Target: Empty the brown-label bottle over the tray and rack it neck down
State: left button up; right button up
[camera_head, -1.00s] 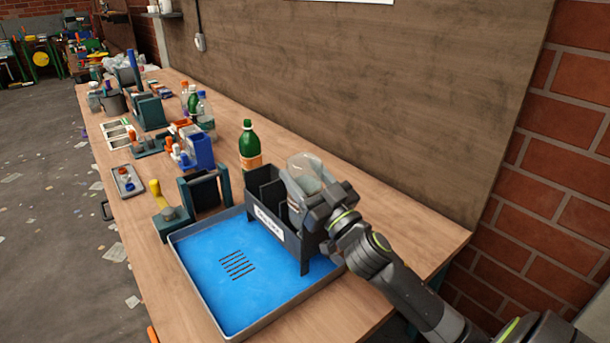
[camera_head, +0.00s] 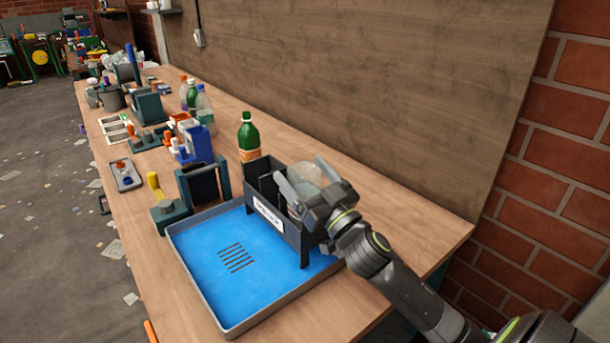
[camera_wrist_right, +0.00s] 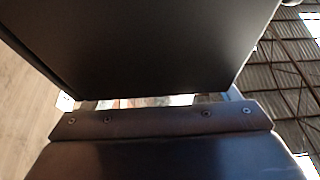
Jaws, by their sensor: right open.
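A clear, pale bottle (camera_head: 304,174) sits in the right end of the dark rack (camera_head: 289,236) in the head view; its lower part is hidden by the rack and gripper, and I see no brown label on it. My right gripper (camera_head: 307,179) is open, its fingers on either side of this bottle. The blue tray (camera_head: 195,278) lies under and in front of the rack. A green bottle with an orange-brown label (camera_head: 250,155) stands upright behind the rack's left end. The right wrist view is mostly filled by a dark surface. My left gripper is not in view.
A dark frame (camera_head: 222,177) and a box with a yellow handle (camera_head: 168,214) stand left of the rack. A blue holder (camera_head: 194,139) and several bottles (camera_head: 204,107) are farther back. The wooden wall (camera_head: 400,90) runs along the right. Bare bench lies right of the rack.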

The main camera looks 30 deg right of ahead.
jog(key=shift+s+f, duration=0.2)
jog(key=shift+s, duration=0.05)
pick_arm(q)
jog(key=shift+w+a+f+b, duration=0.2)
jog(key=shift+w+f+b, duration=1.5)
jog(key=shift+b, duration=1.4)
pick_arm(e)
jog(key=v, duration=1.7)
jog(key=shift+r, duration=0.25)
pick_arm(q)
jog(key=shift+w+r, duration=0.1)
